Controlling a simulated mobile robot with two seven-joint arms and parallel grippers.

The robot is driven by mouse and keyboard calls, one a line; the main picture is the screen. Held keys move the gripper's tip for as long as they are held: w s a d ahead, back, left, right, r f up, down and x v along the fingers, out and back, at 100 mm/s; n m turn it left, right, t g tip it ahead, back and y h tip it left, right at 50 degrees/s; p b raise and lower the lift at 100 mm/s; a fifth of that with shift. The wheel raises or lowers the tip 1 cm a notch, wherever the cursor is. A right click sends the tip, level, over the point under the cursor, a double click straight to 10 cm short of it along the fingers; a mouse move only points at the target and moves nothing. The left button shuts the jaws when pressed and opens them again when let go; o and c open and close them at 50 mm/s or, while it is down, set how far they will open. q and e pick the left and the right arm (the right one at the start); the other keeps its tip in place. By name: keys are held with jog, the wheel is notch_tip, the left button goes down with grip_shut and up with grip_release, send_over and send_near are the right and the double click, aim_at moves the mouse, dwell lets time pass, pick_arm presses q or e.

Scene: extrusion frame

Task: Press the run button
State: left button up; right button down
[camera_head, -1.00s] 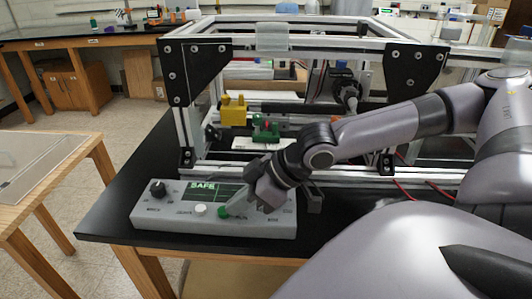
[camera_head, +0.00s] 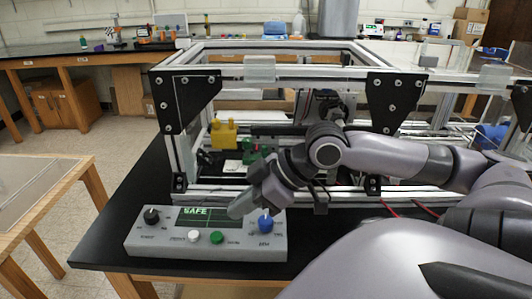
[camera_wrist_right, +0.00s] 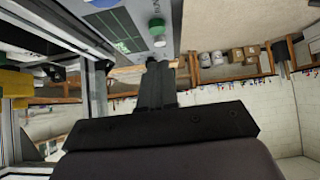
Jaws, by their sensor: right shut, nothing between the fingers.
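The grey control box (camera_head: 140,241) sits on the black table, its screen reading SAFE (camera_head: 197,211). On its front are a white button (camera_head: 193,236) and a green button (camera_head: 217,237); the small labels are too blurred to read surely. My right gripper (camera_head: 236,212) is shut and empty, its tips over the box near the screen's right end, up and right of the green button and apart from it in the picture. In the right wrist view, the shut fingers (camera_wrist_right: 157,66) point toward the white button (camera_wrist_right: 159,42) and the green button (camera_wrist_right: 157,27). My left gripper is out of view.
A black knob (camera_head: 151,215) is at the box's left and a blue knob (camera_head: 265,222) at its right, close to my fingers. The extrusion frame (camera_head: 182,168) stands right behind the box. A yellow block (camera_head: 223,134) sits inside it. Bare tabletop (camera_head: 110,230) lies left of the box.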

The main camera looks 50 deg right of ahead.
jog(key=v, duration=0.6)
dwell(0.7)
jog(key=shift+s, duration=0.1)
